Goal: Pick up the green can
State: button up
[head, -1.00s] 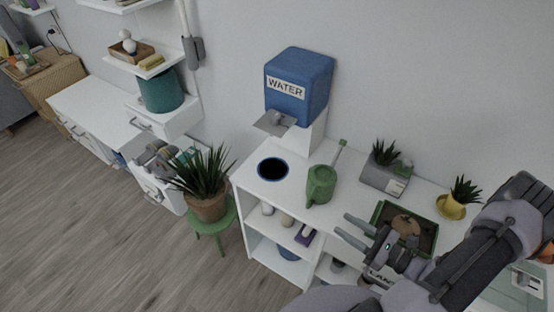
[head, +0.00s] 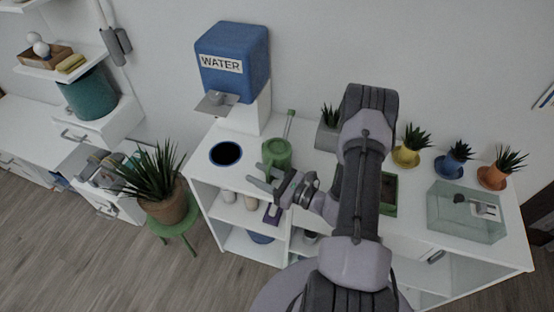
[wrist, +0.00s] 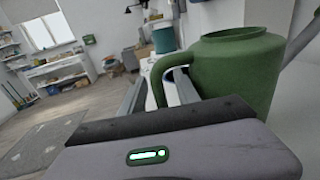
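The green can (head: 277,152) is a watering can standing upright on the white desk top, its spout pointing up and to the right. It fills the right of the wrist view (wrist: 240,75), with its looped handle (wrist: 163,75) on its left side. My gripper (head: 254,175) is at the near side of the can, with its fingers pointing left. The fingers are apart. In the wrist view the handle appears between the two fingers, with no clear contact. The lower part of the can is hidden there by my gripper body.
A round blue-rimmed opening (head: 226,153) is left of the can. The blue water dispenser (head: 233,62) stands behind. A potted plant (head: 165,205) sits on a green stool to the left. Small potted plants and a glass box (head: 466,211) are on the right.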

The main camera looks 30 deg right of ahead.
jog(key=shift+w, duration=0.15)
grip_shut()
dwell(1.4)
